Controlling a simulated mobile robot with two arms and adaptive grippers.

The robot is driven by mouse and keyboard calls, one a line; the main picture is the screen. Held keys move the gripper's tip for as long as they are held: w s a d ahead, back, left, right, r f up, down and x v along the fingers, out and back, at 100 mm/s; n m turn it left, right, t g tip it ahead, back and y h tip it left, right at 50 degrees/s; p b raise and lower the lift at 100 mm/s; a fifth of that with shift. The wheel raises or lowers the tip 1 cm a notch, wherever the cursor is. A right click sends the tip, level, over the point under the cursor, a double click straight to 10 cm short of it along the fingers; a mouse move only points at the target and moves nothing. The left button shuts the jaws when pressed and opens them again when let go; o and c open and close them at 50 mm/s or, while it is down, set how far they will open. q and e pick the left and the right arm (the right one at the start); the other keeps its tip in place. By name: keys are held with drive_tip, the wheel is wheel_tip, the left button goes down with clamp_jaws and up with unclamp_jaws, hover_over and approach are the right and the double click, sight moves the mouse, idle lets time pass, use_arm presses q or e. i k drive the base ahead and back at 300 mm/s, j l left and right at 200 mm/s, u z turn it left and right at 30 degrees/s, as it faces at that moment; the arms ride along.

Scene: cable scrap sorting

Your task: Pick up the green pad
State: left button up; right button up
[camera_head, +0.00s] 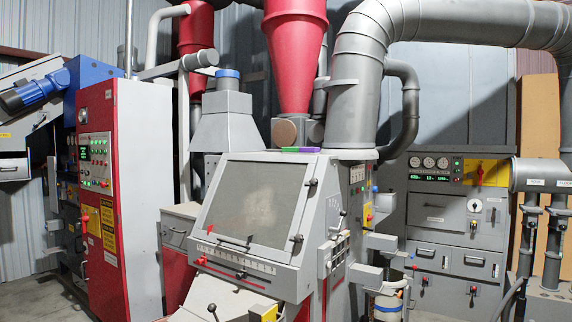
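A thin green pad (311,149) lies on the flat top of the grey central machine (335,172), near its back edge and below the red cone. Neither of my grippers shows in this view.
A red hopper cone (296,60) hangs close above the machine top, with a thick grey pipe (352,100) at right. A red and white control cabinet (118,200) stands at left, a grey panel unit (440,225) at right. Levers stick out from the machine's front.

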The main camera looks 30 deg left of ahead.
sight(291, 150)
drive_tip(key=i+l+u, duration=0.15)
drive_tip(key=i+u, duration=0.15)
drive_tip(key=i, duration=0.55)
